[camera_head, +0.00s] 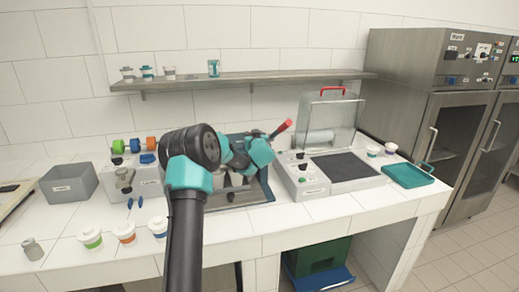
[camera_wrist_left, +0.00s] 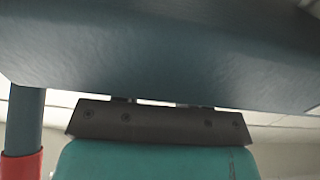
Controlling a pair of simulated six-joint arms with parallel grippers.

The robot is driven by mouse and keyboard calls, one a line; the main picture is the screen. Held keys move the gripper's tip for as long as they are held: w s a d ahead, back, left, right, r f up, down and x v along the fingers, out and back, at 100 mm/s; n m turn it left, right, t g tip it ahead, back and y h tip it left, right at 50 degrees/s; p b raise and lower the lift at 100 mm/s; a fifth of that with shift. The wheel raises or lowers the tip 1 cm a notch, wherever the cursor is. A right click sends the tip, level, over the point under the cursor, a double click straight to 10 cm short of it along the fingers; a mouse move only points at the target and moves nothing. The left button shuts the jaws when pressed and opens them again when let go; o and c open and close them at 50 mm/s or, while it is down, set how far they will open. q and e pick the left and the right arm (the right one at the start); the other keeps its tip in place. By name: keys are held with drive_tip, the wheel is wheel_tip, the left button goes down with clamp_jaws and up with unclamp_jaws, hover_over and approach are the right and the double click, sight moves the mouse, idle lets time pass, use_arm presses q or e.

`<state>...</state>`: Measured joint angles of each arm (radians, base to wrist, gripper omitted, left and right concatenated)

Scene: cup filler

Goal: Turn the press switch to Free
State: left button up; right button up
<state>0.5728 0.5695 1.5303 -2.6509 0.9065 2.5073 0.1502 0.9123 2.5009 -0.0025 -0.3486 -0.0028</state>
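A press (camera_head: 266,182) with a dark blue frame and a red-tipped lever (camera_head: 281,130) stands on the counter, mostly hidden behind my arm. No switch on it is visible, and no "Free" mark is readable. My left gripper (camera_head: 246,158) is at the press, its fingers not clear. In the left wrist view a dark blue panel (camera_wrist_left: 170,50) of the press fills the top, close to the gripper's dark base, and covers the fingers. The red lever grip (camera_wrist_left: 22,165) shows at lower left there. My right gripper is not in view.
Right of the press is a station with small knobs (camera_head: 302,180) and a clear lid (camera_head: 330,115). A teal tray (camera_head: 408,176) lies further right. A grey bin (camera_head: 69,184) and several lidded cups (camera_head: 124,232) are at left. A shelf (camera_head: 245,78) runs above.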

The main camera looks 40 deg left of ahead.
use_arm(q)
drive_tip(key=v, duration=1.5)
drive_tip(key=shift+d, duration=0.15)
drive_tip(key=s+d+f+g+h, duration=0.2)
drive_tip(key=f+h, duration=0.1)
drive_tip(key=f, duration=0.3)
drive_tip(key=s+d+f+m+g+h, duration=0.1)
drive_tip(key=s+d+f+g+h, duration=0.1)
drive_tip(key=f, duration=0.4)
drive_tip(key=s+d+f+g+h, duration=0.2)
drive_tip(key=f+g+h, duration=0.1)
drive_tip(key=f+h, duration=0.2)
drive_tip(key=shift+d+f, duration=0.15)
drive_tip(key=shift+f, duration=0.4)
drive_tip(key=shift+d+f, duration=0.15)
drive_tip(key=shift+f, duration=0.4)
drive_tip(key=s+d+f+m+h, duration=0.2)
drive_tip(key=s+d+f+h, duration=0.25)
drive_tip(key=d+f, duration=0.65)
drive_tip(key=s+d+f+m+h, duration=0.4)
drive_tip(key=d+f, duration=0.4)
drive_tip(key=d, duration=0.5)
drive_tip(key=s+d+f+m+g, duration=0.2)
drive_tip(key=s+d+f, duration=0.4)
drive_tip(key=s, duration=0.5)
drive_tip(key=shift+d+f+m, duration=0.2)
drive_tip(key=shift+f+m, duration=0.1)
